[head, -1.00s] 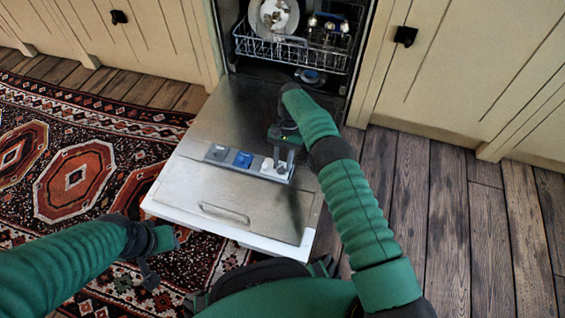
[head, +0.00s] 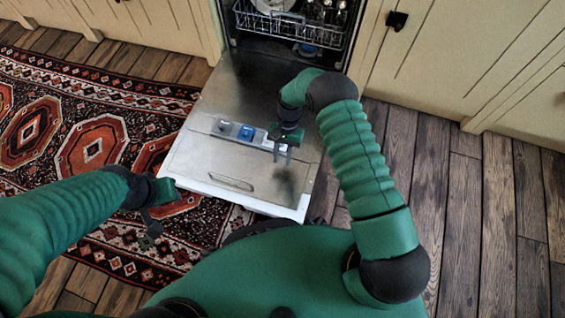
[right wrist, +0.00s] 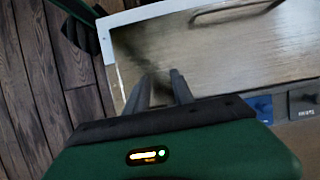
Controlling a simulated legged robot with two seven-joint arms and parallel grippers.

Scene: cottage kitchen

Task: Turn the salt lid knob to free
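The dispenser strip (head: 234,137) lies in the lowered dishwasher door. It carries a grey lid (head: 222,128), a blue lid (head: 246,132) and a whitish part (head: 262,138) at its right end. I cannot tell the knob's turn position. My right gripper (head: 282,154) points down over the right end of the strip, fingers apart. In the right wrist view its fingers (right wrist: 163,84) show a gap with only the door behind. The blue lid (right wrist: 263,107) and grey lid (right wrist: 303,101) lie right of it there. My left gripper (head: 151,222) hangs left of the door, its fingers unclear.
The open door (head: 205,165) is bare metal around the strip, with a handle-shaped bar (head: 231,181) near its front edge. The lower rack (head: 275,22) with dishes is behind. A patterned rug (head: 100,140) lies left, wooden floor (head: 455,220) right.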

